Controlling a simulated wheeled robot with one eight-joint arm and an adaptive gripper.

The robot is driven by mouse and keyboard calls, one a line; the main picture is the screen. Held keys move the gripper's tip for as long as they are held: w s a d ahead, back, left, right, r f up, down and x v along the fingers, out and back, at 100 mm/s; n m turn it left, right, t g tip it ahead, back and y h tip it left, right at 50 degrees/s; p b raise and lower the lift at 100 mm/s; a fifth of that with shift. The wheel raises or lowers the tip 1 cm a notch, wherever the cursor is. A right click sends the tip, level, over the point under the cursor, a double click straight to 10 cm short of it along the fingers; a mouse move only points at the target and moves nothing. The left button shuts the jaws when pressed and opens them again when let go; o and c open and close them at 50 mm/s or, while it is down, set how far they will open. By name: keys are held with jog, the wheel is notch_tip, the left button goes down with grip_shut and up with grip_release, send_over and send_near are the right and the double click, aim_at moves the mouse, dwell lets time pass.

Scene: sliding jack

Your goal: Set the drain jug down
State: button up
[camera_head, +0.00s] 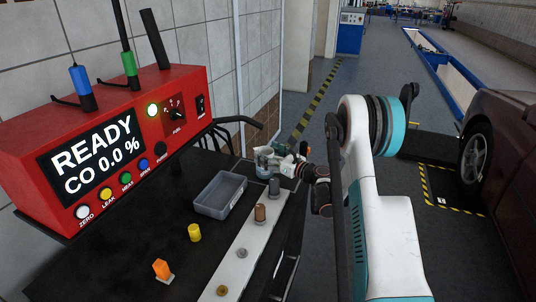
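The drain jug (264,161) is a small clear, bluish vessel near the far right end of the dark cart top (120,248). It looks upright. My gripper (281,160) is at its right side and looks shut on it, with the fingers small in the picture and partly hidden. I cannot tell whether the jug's base touches the surface below or hangs just above it.
A grey tray (219,195) lies just left of the jug. A pale strip (236,259) carries several small fittings. A yellow part (194,232) and an orange part (162,270) stand nearer. The red analyser (120,125) with hanging hoses walls off the left.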

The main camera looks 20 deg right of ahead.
jog(key=shift+r, duration=0.15)
jog(key=shift+s+d+p, duration=0.15)
jog(key=shift+s+p, duration=0.15)
jog(key=p+v, duration=0.2)
jog(key=v, duration=0.9)
jog(key=shift+s, duration=0.15)
